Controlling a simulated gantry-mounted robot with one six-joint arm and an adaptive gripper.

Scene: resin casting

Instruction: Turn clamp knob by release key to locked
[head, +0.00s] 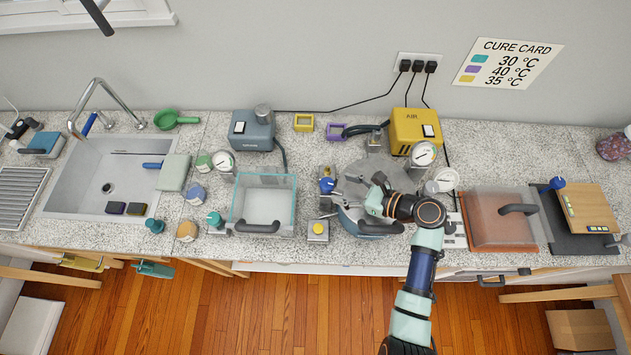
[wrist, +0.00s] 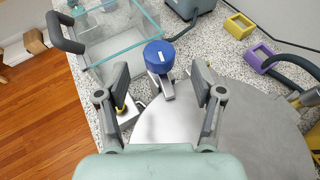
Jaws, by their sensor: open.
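A blue clamp knob (head: 327,184) stands on a metal bracket at the left rim of the round grey lid (head: 362,178). In the wrist view the knob (wrist: 159,56) has a small white mark on its side and lies ahead of my gripper (wrist: 160,88), centred between its fingers. My gripper (head: 377,197) is open and empty, over the lid and to the right of the knob. A small block with a yellow button (head: 318,228) sits at the vessel's front left. In the wrist view the left finger partly hides it.
A clear glass tank (head: 264,206) with a dark handle stands left of the knob. A pressure gauge (head: 424,153) and a yellow AIR box (head: 416,128) stand behind right. Yellow (wrist: 239,26) and purple (wrist: 259,58) square frames lie behind the lid.

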